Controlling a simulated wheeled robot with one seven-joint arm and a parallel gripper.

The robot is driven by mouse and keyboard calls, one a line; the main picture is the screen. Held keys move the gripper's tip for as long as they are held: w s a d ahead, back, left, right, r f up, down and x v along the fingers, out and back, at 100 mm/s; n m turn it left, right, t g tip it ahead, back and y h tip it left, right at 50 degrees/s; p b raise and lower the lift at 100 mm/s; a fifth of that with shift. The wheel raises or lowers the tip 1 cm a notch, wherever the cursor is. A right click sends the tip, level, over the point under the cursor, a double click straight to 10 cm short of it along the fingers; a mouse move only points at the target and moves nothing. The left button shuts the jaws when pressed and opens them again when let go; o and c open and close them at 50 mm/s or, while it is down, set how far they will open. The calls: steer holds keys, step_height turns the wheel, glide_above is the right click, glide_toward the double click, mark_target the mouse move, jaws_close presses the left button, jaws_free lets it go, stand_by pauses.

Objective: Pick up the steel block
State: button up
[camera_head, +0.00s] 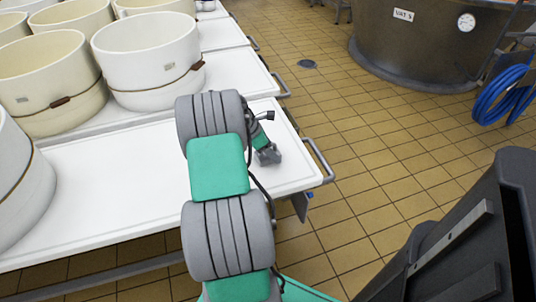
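My gripper (268,156) is small and grey at the end of my green and grey arm. It is over the right end of the white table (110,180), close to the tabletop near the edge. I see it from above and behind, partly covered by my own arm links, so its fingers cannot be made out. I cannot pick out a steel block anywhere in this view. It may be hidden behind my arm or gripper.
Large cream tubs (148,55) with straps stand on white tables at the left. A metal rail handle (318,160) sticks out from the table's right end. The tiled floor (350,110) is open to the right.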

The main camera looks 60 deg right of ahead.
jaws_close()
steer(key=shift+d+r, duration=0.1)
steer(key=shift+r, duration=0.05)
